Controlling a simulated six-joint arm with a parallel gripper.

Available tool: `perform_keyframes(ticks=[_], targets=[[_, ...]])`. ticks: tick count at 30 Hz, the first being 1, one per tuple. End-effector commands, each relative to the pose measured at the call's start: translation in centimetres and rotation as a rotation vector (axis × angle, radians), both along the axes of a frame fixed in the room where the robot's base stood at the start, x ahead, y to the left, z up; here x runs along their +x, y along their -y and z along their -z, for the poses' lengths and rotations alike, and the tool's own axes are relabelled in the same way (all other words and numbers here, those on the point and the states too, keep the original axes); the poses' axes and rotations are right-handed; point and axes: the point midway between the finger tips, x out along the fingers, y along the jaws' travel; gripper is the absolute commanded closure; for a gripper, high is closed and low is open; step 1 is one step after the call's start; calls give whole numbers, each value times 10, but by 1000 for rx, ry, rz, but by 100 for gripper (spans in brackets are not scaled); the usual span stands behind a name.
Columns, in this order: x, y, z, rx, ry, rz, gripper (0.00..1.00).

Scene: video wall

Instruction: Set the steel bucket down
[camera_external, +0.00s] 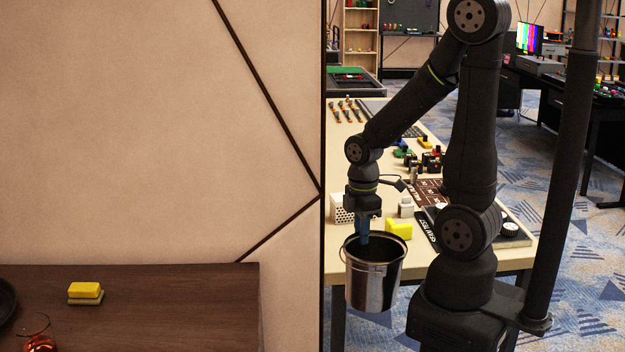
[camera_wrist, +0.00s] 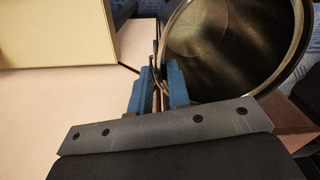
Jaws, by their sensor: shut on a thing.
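The steel bucket (camera_external: 375,284) hangs upright in the external view, in front of the pale table's near edge, its base lower than that edge in the picture. My gripper (camera_external: 363,240) is above the bucket's left part, pointing down, with its blue fingers at the rim. In the wrist view the blue fingers (camera_wrist: 158,88) are closed on thin metal of the bucket, seemingly its handle. The bucket's open mouth and inside (camera_wrist: 232,45) show to their right, and it looks empty. The exact grip point is partly hidden by the fingers.
The pale table (camera_external: 340,262) holds a yellow block (camera_external: 399,230), a white perforated box (camera_external: 343,208) and several tools. A partition wall (camera_external: 160,130) stands left. The dark wooden top (camera_external: 180,300) carries a yellow sponge (camera_external: 85,291) and an orange glass (camera_external: 38,338), with bare room rightward.

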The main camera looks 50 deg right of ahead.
Motion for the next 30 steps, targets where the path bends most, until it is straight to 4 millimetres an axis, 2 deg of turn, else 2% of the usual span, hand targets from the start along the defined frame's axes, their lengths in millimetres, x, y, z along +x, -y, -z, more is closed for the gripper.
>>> perform_keyframes(ticks=[8, 11, 12, 16, 19, 21, 25, 30], targets=[[26, 69, -17, 0, 2, -149, 100], [45, 101, -38, -2, 3, -231, 100], [56, 115, -50, -3, 5, -259, 100], [83, 152, -90, -2, 3, -256, 100], [101, 182, -117, -1, 0, -129, 100], [109, 202, -129, 2, -3, 26, 100], [116, 228, -135, 5, -5, 292, 100], [122, 259, -132, 7, -7, 629, 100]])
